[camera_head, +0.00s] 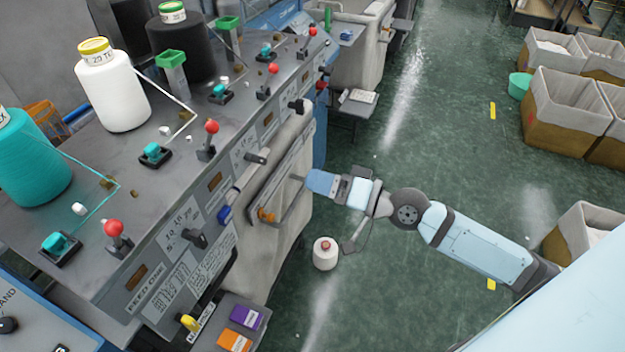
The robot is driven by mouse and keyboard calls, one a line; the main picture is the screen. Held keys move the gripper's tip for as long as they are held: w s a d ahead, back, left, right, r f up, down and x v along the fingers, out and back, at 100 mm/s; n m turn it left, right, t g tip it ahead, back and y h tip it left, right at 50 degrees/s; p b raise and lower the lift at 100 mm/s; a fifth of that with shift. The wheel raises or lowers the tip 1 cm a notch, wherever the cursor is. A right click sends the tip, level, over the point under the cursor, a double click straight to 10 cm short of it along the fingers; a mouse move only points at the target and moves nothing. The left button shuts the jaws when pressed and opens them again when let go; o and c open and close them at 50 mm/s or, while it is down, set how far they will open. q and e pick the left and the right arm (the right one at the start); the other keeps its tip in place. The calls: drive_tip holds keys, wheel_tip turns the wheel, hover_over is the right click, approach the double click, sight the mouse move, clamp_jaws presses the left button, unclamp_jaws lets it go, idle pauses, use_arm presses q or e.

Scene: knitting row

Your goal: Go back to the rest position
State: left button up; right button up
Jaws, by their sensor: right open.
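My right arm comes in from the right and reaches left across the aisle. Its right gripper (300,180) is open, close to the front of the knitting machine (190,215), beside a grey frame-like rail (284,183) on the machine's front. The fingertips are small here, and I cannot tell whether they touch the rail. Nothing shows held between them. My left gripper is not in view.
White (116,92), teal (32,160) and black cones stand on the machine's top, among red-knobbed levers. Lined bins (565,112) stand at right. The aisle between is mostly clear.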

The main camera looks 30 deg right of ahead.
idle(0.4)
drive_tip(key=s+a+f+n+g+h+p, duration=0.1)
drive_tip(key=s+f+h, duration=0.1)
drive_tip(key=s+f, duration=0.2)
drive_tip(key=s+a+f+n+g+h+p, duration=0.1)
drive_tip(key=s+f, duration=0.4)
drive_tip(key=f, duration=0.6)
drive_tip(key=s+a+f+n+g+h+p, duration=0.1)
drive_tip(key=s+a+f+n+h+p, duration=0.1)
drive_tip(key=f, duration=0.5)
drive_tip(key=s+a+n+h, duration=0.1)
drive_tip(key=s+h, duration=0.1)
drive_tip(key=shift+s+f+h, duration=0.35)
drive_tip(key=shift+s+h, duration=0.05)
drive_tip(key=shift+c, duration=0.5)
